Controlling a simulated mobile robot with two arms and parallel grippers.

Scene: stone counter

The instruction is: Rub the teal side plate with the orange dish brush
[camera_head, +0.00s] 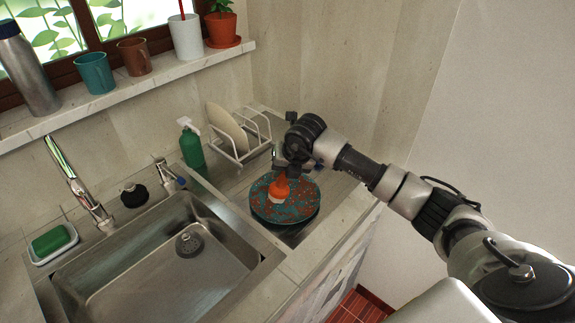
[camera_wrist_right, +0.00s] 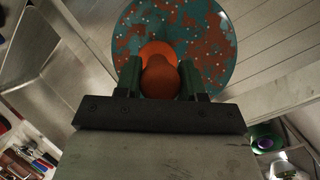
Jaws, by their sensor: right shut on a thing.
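The teal side plate (camera_head: 300,211) lies on the drainboard right of the sink, with reddish-brown patches and small pale specks over its face. It also shows in the right wrist view (camera_wrist_right: 215,30). The orange dish brush (camera_head: 279,190) stands over the left part of the plate. My right gripper (camera_head: 284,169) is above the plate, shut on the brush. In the right wrist view the brush's rounded orange handle (camera_wrist_right: 160,78) sits between the two dark green fingers. The brush head's underside is hidden, so I cannot tell whether it touches the plate. My left gripper is out of view.
A steel sink (camera_head: 160,262) with a tap (camera_head: 85,195) is to the left. A green soap bottle (camera_head: 191,146) and a white dish rack (camera_head: 243,142) holding a cream plate stand behind. A green sponge (camera_head: 50,239) lies in a dish at far left.

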